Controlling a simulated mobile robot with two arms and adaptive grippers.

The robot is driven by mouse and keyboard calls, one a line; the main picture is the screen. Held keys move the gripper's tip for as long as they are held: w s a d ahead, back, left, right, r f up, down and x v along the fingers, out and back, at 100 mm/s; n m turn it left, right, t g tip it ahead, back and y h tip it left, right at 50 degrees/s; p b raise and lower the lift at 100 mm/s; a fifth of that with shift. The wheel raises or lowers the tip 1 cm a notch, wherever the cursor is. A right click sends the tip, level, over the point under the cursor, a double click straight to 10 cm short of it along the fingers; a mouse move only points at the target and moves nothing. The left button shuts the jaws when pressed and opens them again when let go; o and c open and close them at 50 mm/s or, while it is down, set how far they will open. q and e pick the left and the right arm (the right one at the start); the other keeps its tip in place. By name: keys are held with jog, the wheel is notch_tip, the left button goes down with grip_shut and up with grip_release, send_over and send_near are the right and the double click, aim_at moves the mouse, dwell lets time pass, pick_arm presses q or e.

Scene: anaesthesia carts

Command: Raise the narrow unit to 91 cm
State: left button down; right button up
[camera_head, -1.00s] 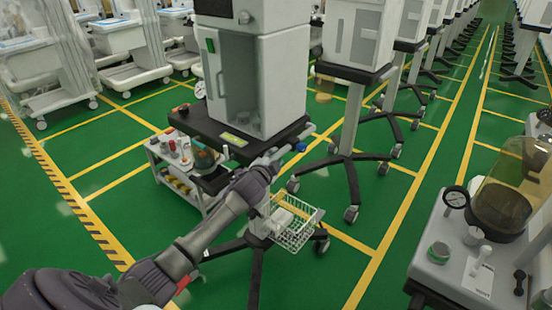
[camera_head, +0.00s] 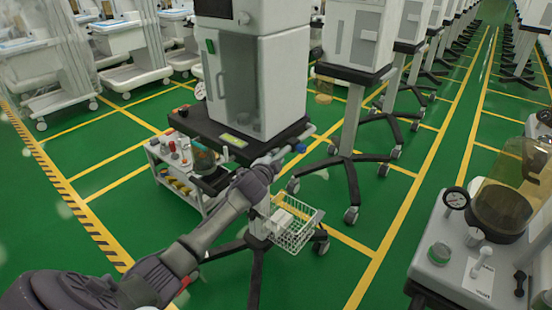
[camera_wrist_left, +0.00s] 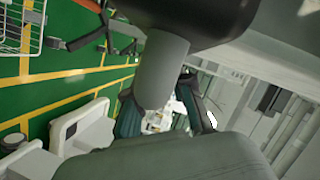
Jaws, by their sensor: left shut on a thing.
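The narrow unit (camera_head: 285,80) is a tall light-grey cabinet with a glazed front, on a black platform (camera_head: 205,130) above a black star base. A grey bar with a blue end (camera_head: 300,147) sticks out at the platform's front right corner. My left gripper (camera_head: 268,160) is at the platform's front edge by this bar; its fingers are hard to make out there. In the left wrist view my gripper (camera_wrist_left: 163,108) has its two fingers on either side of a grey cylindrical handle (camera_wrist_left: 163,66) under a dark rounded part, shut on it. My right gripper is not in view.
A white wire basket (camera_head: 294,232) hangs on the column below the platform. A low trolley with bottles (camera_head: 178,160) stands behind left. Another wheeled unit (camera_head: 355,40) stands close on the right. A machine with an amber dome (camera_head: 505,195) fills the right foreground. Green floor between is clear.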

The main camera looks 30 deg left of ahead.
pick_arm(q)
jog(key=r+p, duration=0.6)
jog(key=r, duration=0.1)
jog(key=shift+w, duration=0.2)
jog(key=shift+s, duration=0.1)
jog(key=shift+s+f, duration=0.1)
jog(key=shift+f, duration=0.1)
jog(key=c, duration=1.3)
grip_release()
jog(key=shift+f, duration=0.3)
